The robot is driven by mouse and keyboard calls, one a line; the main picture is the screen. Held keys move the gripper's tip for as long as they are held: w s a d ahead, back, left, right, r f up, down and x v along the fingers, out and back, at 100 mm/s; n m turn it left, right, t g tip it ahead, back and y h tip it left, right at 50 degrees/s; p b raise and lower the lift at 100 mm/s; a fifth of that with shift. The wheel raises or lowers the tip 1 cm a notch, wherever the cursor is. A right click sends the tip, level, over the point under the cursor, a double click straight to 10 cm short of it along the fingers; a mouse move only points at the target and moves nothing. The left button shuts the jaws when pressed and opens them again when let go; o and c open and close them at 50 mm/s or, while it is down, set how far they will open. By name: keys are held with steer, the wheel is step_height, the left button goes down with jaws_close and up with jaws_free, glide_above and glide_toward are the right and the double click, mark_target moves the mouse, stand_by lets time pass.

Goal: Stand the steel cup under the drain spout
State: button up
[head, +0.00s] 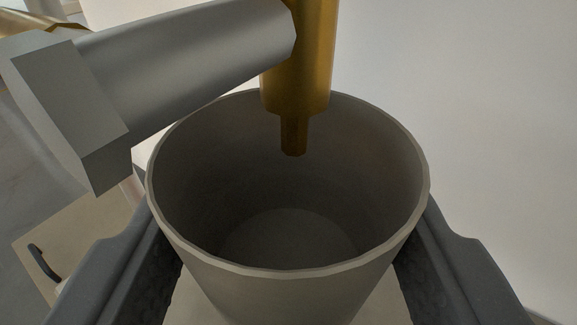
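The steel cup (290,271) is upright and large in the middle of the head view; its inside looks empty. My gripper (295,250) has one dark finger on each side of the cup, and both appear to press against its wall. The brass drain spout (294,132) points down, its narrow tip showing over the cup's opening near the far rim. I cannot tell the exact height of the tip against the rim. The cup's base and what is under it are hidden.
A thick grey pipe with a blocky end (180,60) runs from the left to the spout, close above the cup's left rim. A pale wall (490,110) fills the right. A beige panel with a dark handle (45,262) is at lower left.

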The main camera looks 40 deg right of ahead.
mark_target(269, 236)
steer(key=shift+x, duration=0.85)
steer(key=shift+w+f+b, duration=0.1)
steer(key=shift+f+b, duration=0.1)
steer(key=shift+b, duration=0.1)
step_height(269, 236, down, 3)
steer(key=shift+f+b, duration=0.1)
steer(key=shift+b, duration=0.7)
steer(key=o, duration=1.1)
steer(key=shift+c, duration=0.2)
